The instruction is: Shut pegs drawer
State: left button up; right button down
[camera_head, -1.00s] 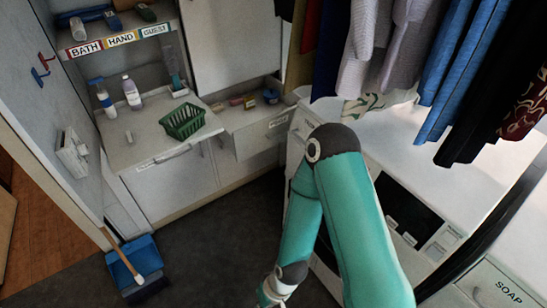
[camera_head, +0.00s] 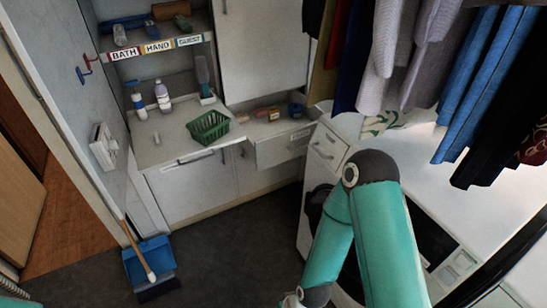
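A drawer (camera_head: 282,150) stands pulled out from the cabinet at the back centre, right of the counter with the green basket. Its open top shows several small coloured items and a blue round thing (camera_head: 296,110) near its right end. A small label on its front is too small to read. My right arm, teal with dark joints, reaches in from the lower right, well in front of the drawer and apart from it. Its wrist runs off the bottom edge, and its gripper is out of sight. My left gripper is not in view.
The green basket (camera_head: 208,127), bottles (camera_head: 162,97) and a brush stand on the counter (camera_head: 160,150). Clothes (camera_head: 400,50) hang at the upper right, above a white worktop (camera_head: 440,180). A dustpan (camera_head: 149,262) lies at the lower left. The dark floor (camera_head: 230,245) between is clear.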

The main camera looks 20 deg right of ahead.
aim_at(268, 145)
jog(key=i, duration=1)
